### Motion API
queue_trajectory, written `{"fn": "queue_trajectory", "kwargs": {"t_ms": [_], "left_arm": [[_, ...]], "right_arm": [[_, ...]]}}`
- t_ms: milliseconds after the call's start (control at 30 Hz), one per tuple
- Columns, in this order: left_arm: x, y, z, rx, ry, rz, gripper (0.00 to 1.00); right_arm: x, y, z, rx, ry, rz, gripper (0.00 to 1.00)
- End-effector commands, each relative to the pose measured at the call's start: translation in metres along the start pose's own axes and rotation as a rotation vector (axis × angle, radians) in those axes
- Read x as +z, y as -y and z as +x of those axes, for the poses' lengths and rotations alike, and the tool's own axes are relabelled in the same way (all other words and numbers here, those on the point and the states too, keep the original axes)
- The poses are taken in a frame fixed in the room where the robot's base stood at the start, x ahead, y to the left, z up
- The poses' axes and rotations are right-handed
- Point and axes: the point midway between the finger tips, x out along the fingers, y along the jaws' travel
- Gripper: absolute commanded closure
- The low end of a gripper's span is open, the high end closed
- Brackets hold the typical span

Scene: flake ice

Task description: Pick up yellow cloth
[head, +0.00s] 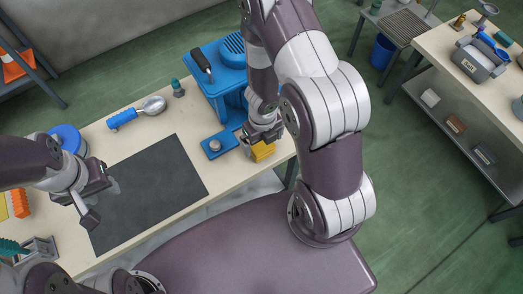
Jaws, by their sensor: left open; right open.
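The yellow cloth (263,151) lies near the right end of the workbench, beside the blue machine's base. My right gripper (258,140) is right above the cloth and partly covers it. It is open, and I cannot tell whether its fingers touch the cloth. My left gripper (92,204) is open and empty over the left part of the dark mat (150,190), far from the cloth.
A blue machine (222,75) stands behind the cloth. A blue-handled scoop (137,112) and a small green-topped item (178,88) lie at the bench's back. A second table (440,42) with a grey bin (478,62) stands at right. The mat is clear.

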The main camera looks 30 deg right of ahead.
Motion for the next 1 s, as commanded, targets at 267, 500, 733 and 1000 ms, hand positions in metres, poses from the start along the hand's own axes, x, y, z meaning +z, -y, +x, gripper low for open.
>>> {"fn": "queue_trajectory", "kwargs": {"t_ms": [267, 500, 733, 1000], "left_arm": [[0.003, 0.0, 0.024, 0.0, -0.001, 0.0, 0.57], [0.002, 0.0, 0.022, 0.0, -0.001, 0.0, 0.57], [0.002, 0.0, 0.022, 0.0, -0.001, 0.0, 0.57], [0.002, 0.0, 0.016, 0.0, -0.001, 0.0, 0.57]], "right_arm": [[0.005, 0.003, 0.048, -0.001, -0.001, 0.002, 0.0], [0.005, 0.003, 0.047, -0.001, 0.0, 0.003, 0.0], [0.005, 0.003, 0.047, -0.001, 0.0, 0.003, 0.47], [0.005, 0.002, 0.04, -0.001, 0.0, 0.003, 0.47]]}}
